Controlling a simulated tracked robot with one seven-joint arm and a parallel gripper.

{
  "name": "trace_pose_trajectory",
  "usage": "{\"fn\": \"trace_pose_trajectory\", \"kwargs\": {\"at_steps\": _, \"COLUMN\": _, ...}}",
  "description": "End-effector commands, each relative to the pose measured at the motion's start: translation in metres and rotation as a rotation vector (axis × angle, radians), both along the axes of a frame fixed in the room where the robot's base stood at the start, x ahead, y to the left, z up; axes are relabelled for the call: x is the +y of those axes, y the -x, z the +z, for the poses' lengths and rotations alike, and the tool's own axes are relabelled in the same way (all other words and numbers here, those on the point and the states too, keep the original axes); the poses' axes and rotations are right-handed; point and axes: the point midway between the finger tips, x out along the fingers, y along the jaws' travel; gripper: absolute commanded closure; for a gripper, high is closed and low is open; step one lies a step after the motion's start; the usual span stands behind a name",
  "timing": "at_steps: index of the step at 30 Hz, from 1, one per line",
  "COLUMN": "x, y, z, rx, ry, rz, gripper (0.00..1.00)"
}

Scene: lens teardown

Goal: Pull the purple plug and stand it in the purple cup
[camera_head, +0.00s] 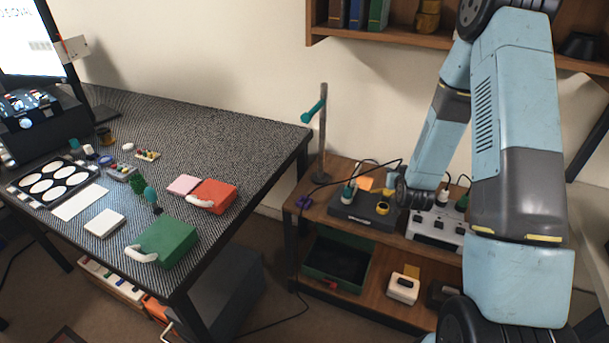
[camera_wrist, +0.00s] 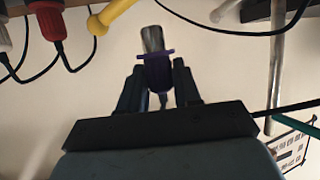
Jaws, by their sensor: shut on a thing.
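My gripper (camera_wrist: 158,82) is shut on the purple plug (camera_wrist: 157,68) in the wrist view. The plug has a purple collar and a shiny metal end that sticks out beyond the fingertips. In the head view my gripper (camera_head: 387,191) is over the black box on the wooden bench, and the plug cannot be made out there. A small purple object (camera_head: 303,202) sits at the left end of the bench top. It is too small to tell whether it is the purple cup.
The black box (camera_head: 352,211) carries a yellow ring (camera_head: 382,208) and a pale plug. A white socket unit (camera_head: 436,232) stands to its right. A grey post (camera_head: 323,130) with a teal arm rises behind. Red (camera_wrist: 48,22) and yellow (camera_wrist: 108,16) parts and cables show in the wrist view.

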Motion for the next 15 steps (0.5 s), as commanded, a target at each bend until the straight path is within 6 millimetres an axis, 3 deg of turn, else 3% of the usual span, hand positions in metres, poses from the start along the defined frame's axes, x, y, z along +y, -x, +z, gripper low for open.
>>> {"fn": "trace_pose_trajectory", "kwargs": {"at_steps": 15, "x": 0.0025, "y": 0.0028, "z": -0.0089, "rx": 0.013, "ry": 0.003, "rz": 0.003, "gripper": 1.00}}
